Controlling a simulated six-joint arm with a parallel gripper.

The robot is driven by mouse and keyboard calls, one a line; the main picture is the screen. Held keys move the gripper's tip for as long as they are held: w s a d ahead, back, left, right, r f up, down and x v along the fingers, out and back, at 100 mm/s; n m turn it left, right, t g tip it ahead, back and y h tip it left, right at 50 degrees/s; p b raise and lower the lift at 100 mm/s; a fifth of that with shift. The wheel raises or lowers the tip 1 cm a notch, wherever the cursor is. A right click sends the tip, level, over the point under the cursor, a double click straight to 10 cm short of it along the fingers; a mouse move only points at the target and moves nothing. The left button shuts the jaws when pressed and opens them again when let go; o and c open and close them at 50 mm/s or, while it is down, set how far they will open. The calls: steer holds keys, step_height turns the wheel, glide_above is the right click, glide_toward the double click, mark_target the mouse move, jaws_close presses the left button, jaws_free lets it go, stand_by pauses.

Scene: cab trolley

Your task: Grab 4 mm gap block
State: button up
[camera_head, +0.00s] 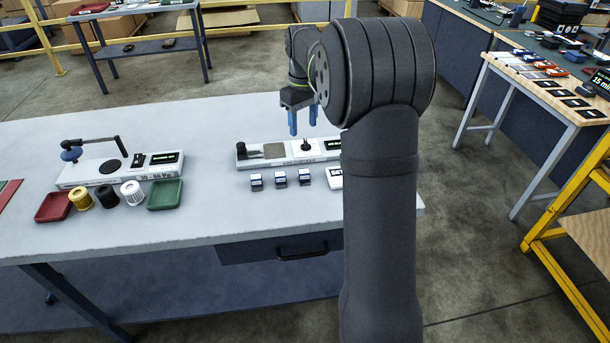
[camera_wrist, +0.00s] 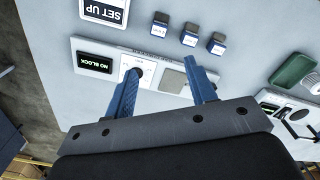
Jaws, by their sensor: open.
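Three small blue-and-white blocks stand in a row on the grey table in front of a long pale gauge station (camera_head: 290,160): a left block (camera_head: 256,182), a middle block (camera_head: 281,179) and a right block (camera_head: 305,177). In the wrist view they are at the top, as blocks (camera_wrist: 160,23), (camera_wrist: 188,36) and (camera_wrist: 216,43). Their size labels are too small to read, so I cannot tell which is 4 mm. My gripper (camera_head: 302,122) is open and empty above the station, its blue fingers (camera_wrist: 162,72) apart, beyond the blocks.
The station has a display (camera_wrist: 94,62) reading NO BLOCK, a dark upright pin (camera_head: 306,145) and a grey square pad (camera_head: 274,151). A SET UP card (camera_head: 335,180) lies right of the blocks. A second station (camera_head: 100,175), spools and trays stand left. Table space before the blocks is clear.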

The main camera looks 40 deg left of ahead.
steer(key=n, duration=1.2)
glide_above(304, 171)
steer(key=f, duration=1.2)
steer(key=shift+a+f, duration=0.2)
steer(key=shift+f, duration=0.05)
steer(key=shift+d+f, duration=0.15)
steer(key=shift+f, duration=1.15)
steer(key=shift+d+f, duration=0.1)
steer(key=shift+f, duration=1.2)
steer(key=c, duration=1.1)
steer(key=shift+r, duration=0.1)
